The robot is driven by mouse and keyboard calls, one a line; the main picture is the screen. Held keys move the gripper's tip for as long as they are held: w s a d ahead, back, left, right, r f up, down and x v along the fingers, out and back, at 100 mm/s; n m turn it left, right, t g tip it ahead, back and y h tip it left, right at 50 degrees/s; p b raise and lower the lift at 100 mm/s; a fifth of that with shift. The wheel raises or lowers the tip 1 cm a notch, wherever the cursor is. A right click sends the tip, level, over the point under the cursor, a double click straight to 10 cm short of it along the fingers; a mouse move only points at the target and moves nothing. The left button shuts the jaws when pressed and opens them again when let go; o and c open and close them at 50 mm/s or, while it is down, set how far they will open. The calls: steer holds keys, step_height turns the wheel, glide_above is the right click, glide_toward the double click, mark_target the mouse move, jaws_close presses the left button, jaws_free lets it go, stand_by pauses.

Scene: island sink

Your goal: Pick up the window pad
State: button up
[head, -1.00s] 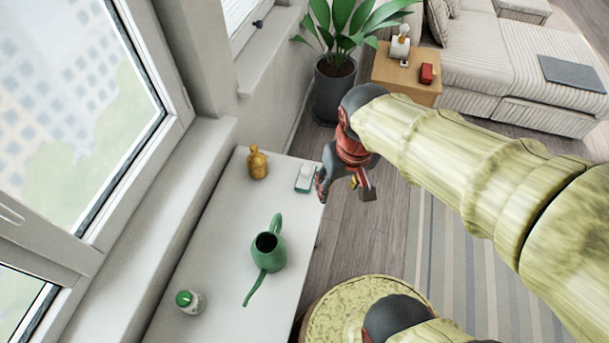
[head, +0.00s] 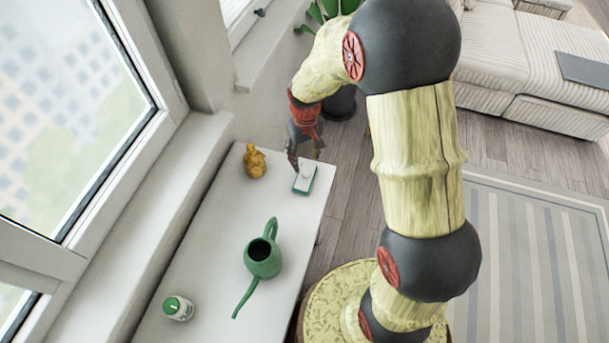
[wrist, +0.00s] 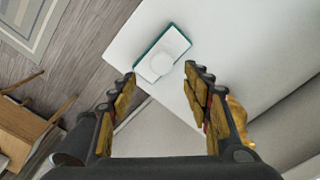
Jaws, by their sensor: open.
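The window pad (head: 305,178) is a small white and teal block with a round white knob on top. It lies near the far right corner of the white table (head: 215,235). In the wrist view the pad (wrist: 162,54) shows beyond the fingertips, between their lines. My gripper (head: 304,158) is just above and beside the pad in the head view. In the wrist view my gripper (wrist: 160,73) has its two fingers apart with nothing between them. I cannot tell its exact height over the pad.
A yellow-brown figurine (head: 254,161) stands left of the pad; it also shows beside the right finger in the wrist view (wrist: 238,117). A green watering can (head: 263,258) and a green-capped bottle (head: 178,308) stand nearer. The window wall borders the table's left side.

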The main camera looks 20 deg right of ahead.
mark_target(305, 169)
step_height(305, 169, down, 2)
steer(key=shift+w+f, duration=0.1)
steer(key=f, duration=0.1)
steer(key=f+b, duration=0.1)
steer(key=f, duration=0.1)
steer(key=f+b, duration=0.1)
steer(key=f, duration=0.1)
steer(key=shift+s+a, duration=0.1)
steer(key=shift+s, duration=0.2)
steer(key=shift+r, duration=0.1)
steer(key=shift+c, duration=0.7)
steer(key=c, duration=1.1)
steer(key=shift+c, duration=0.2)
